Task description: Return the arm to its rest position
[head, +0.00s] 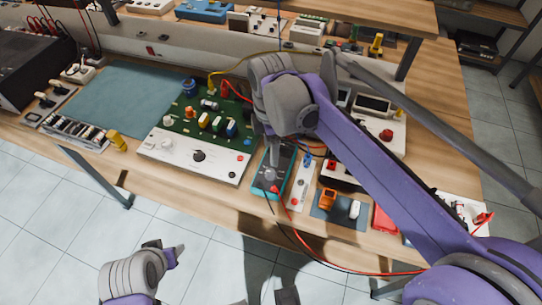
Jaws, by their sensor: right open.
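My right arm reaches in from the lower right, over the workbench. Its purple forearm and grey wrist cover part of the bench middle. My right gripper (270,177) points down over the teal-edged meter (287,160) near the front edge. It is open, with nothing seen held in it. Whether it touches the meter is unclear. My left arm's grey and purple joint shows at the bottom left, in front of the bench.
A green circuit board on a white base (195,155) stands left of the right gripper. A blue-grey mat (125,98) lies farther left. An orange module (327,199), a red block (384,220) and loose red and black leads lie to the right. Tiled floor (60,225) is open in front.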

